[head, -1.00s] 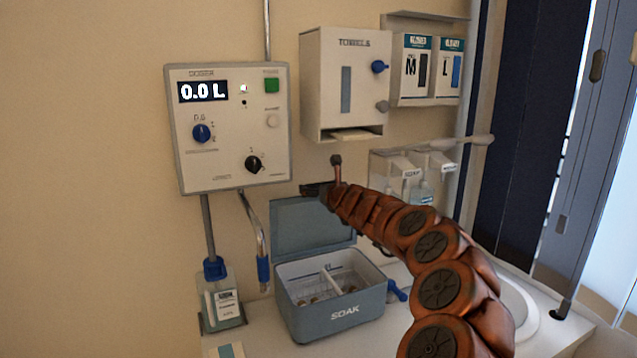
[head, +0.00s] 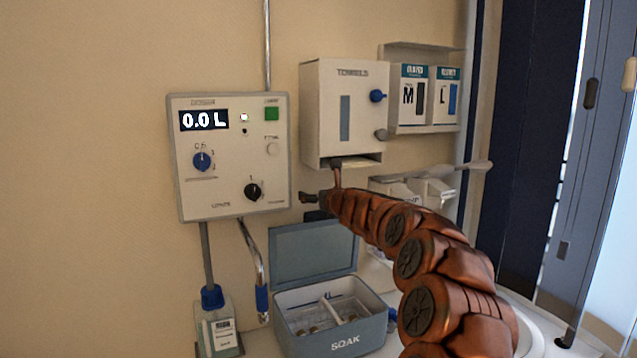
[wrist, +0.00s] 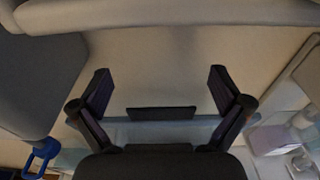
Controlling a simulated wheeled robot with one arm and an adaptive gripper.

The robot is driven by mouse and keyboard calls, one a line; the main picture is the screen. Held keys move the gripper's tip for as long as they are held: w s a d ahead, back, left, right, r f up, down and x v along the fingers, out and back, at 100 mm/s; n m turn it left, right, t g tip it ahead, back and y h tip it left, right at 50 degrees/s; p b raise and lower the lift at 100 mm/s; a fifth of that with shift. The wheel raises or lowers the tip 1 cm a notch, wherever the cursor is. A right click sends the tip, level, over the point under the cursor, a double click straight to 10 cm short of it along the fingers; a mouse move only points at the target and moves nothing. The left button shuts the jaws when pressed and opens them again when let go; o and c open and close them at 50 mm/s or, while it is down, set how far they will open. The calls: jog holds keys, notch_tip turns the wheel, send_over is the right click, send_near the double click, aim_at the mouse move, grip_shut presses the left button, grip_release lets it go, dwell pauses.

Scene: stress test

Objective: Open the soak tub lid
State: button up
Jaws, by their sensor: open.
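The blue-grey soak tub (head: 347,343) stands on the counter against the wall, with its front cut by the lower picture edge. Its lid (head: 314,254) is raised and leans back on its rear edge, so the divided inside shows. My gripper (head: 321,184) is above the lid and apart from it, just under the towel box. It is open and empty. In the wrist view my gripper (wrist: 159,75) has its two dark fingers spread wide, with nothing between them.
A doser panel (head: 232,155) reading 0.0 L is on the wall at left. The towel box (head: 345,110) hangs close above my gripper. Glove boxes (head: 427,95) are to its right. A bottle (head: 215,335) stands left of the tub.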

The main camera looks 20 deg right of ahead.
jog(key=shift+r, duration=1.8)
jog(key=shift+r, duration=0.1)
jog(key=shift+a, duration=0.1)
